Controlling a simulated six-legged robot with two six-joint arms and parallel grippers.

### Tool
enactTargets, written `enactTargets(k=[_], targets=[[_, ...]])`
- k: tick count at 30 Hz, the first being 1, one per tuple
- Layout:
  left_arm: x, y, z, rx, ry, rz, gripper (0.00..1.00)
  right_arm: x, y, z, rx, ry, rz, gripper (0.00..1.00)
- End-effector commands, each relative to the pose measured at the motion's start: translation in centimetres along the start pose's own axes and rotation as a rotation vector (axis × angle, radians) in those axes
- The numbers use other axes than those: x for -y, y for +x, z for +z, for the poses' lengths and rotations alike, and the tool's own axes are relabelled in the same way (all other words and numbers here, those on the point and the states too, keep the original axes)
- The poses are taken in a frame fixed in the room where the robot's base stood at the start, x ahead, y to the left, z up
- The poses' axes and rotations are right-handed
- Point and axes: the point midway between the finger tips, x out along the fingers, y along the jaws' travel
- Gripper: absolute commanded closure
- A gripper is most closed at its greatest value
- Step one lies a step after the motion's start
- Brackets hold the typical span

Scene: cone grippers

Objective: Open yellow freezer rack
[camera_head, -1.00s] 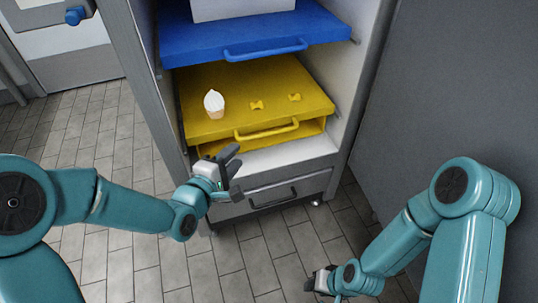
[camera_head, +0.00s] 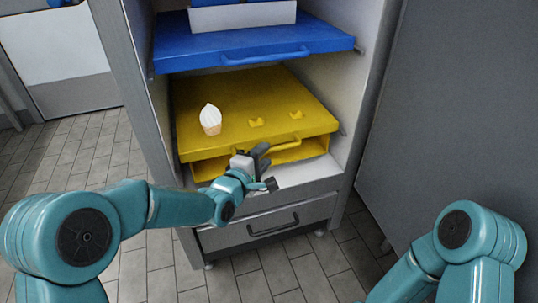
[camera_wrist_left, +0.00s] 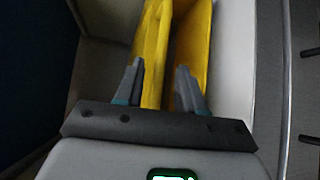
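The yellow freezer rack (camera_head: 215,145) sits inside the open cabinet, with its yellow handle (camera_head: 290,145) along the front edge, partly hidden by my left gripper. A white-topped cone (camera_head: 210,118) stands on the rack beside two small yellow pieces. My left gripper (camera_head: 264,167) is open at the left part of the handle. In the left wrist view the two fingers (camera_wrist_left: 160,88) are spread apart, with the yellow handle (camera_wrist_left: 155,55) running between them; I cannot tell whether they touch it. My right gripper is out of view.
A blue rack (camera_head: 180,55) carrying a white box (camera_head: 240,18) is above. A grey drawer (camera_head: 270,222) with a dark handle is below. A grey wall panel (camera_head: 450,120) stands to the right. Tiled floor (camera_head: 80,160) lies open at left.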

Motion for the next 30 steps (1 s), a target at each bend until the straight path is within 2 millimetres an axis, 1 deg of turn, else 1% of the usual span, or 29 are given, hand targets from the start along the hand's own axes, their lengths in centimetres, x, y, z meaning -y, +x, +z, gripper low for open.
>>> enactTargets(k=[1, 3, 6, 11, 18, 19, 20, 21, 22, 30], targets=[[0.3, 1.0, 0.0, 0.001, 0.001, 0.001, 0.61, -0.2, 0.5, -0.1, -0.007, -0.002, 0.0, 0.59], [0.2, 2.1, 0.0, 0.0, 0.001, 0.001, 0.61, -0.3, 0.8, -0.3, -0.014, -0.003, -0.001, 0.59], [0.2, 3.1, 0.0, 0.0, 0.0, 0.0, 0.61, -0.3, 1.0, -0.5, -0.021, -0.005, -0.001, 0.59], [0.0, 3.9, 0.0, 0.0, -0.001, 0.0, 0.61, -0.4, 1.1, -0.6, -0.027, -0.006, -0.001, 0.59], [0.0, 3.9, 0.0, 0.0, -0.001, -0.001, 0.61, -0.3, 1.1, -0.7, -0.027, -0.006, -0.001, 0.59], [0.0, 3.9, 0.0, 0.0, 0.0, -0.001, 0.68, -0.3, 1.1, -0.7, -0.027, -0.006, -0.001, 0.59], [0.0, 3.9, 0.0, 0.0, 0.0, -0.001, 0.78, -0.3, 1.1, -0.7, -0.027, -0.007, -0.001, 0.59], [0.0, 3.9, 0.0, -0.001, 0.0, -0.001, 0.91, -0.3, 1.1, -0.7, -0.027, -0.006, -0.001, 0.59], [0.0, 3.9, 0.0, -0.001, 0.0, -0.001, 1.0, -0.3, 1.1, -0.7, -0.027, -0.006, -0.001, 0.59], [0.0, 3.9, -0.1, -0.001, 0.0, -0.001, 1.0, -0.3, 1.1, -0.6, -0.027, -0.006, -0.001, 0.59]])
